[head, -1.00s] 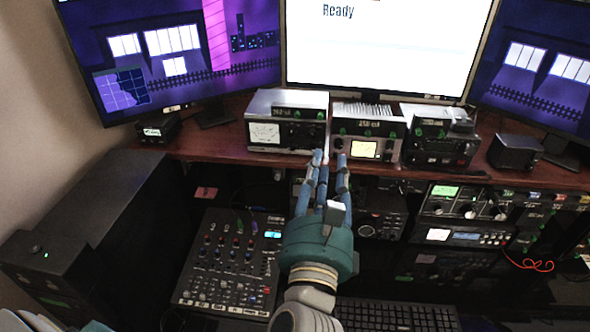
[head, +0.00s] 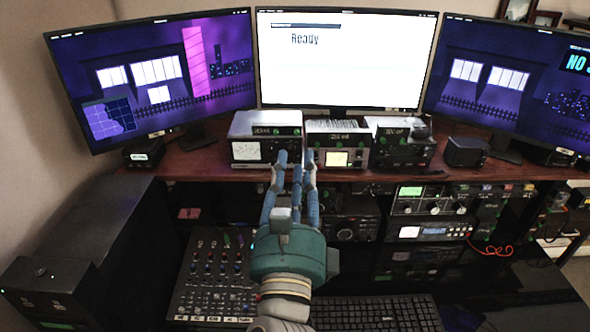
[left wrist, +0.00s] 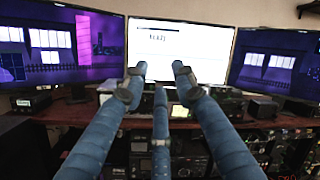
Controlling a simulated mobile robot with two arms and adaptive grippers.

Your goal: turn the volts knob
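The labels are too small to read, so I cannot tell which knob is the volts knob. Three small units stand in a row on the wooden shelf: a left one with a white meter (head: 246,151), a middle one with a lit yellowish meter (head: 337,159), and a dark right one (head: 402,150) with knobs. My left gripper (head: 294,160) has blue fingers pointing at the row, in front of the gap between left and middle units. In the left wrist view its fingertips (left wrist: 160,80) are spread, with nothing between them. The fingers hide part of the left unit's right side. My right gripper is not in view.
Three monitors stand behind, the middle one showing "Ready" (head: 340,70). A mixer (head: 212,285) and a keyboard (head: 375,314) lie below. Rack units (head: 432,200) fill the lower right. A black box (head: 95,240) stands at left. A small black speaker (head: 466,151) sits on the shelf.

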